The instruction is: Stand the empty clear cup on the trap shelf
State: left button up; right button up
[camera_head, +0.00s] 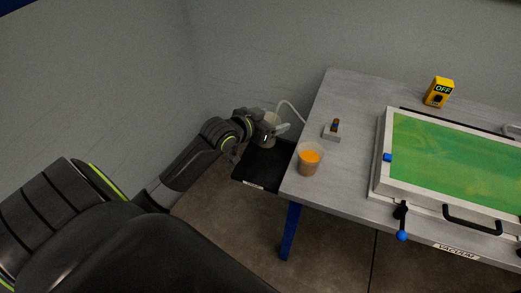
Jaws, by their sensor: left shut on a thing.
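My left gripper (276,129) reaches in from the left and is shut on a pale, clear cup (270,117). Much of the cup is hidden by the fingers, and its inside does not show clearly. The gripper and cup are over the back part of the black trap shelf (262,172), which sits at the left side of the table, below its top. I cannot tell whether the cup's base touches the shelf. My right gripper is not in view.
A cup of orange liquid (309,160) stands near the left edge of the grey table (345,178). Behind it are a small block (332,131) and a white hose (291,106). A framed green bath (450,160) and yellow OFF box (438,92) are right. The shelf's front is clear.

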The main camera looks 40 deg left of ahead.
pick_arm(q)
jog(key=b, duration=0.1)
send_over(266, 161)
notch_tip(266, 161, down, 8)
jog(key=shift+f, duration=0.2)
notch_tip(266, 161, down, 3)
jog(key=shift+s+b, duration=0.1)
jog(key=shift+b, duration=0.2)
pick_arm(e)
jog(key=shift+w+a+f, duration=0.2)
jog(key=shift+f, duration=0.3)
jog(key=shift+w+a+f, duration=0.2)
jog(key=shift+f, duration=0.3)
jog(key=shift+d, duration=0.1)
pick_arm(q)
jog(key=shift+f, duration=0.15)
jog(key=o, duration=1)
jog(key=shift+c, duration=0.2)
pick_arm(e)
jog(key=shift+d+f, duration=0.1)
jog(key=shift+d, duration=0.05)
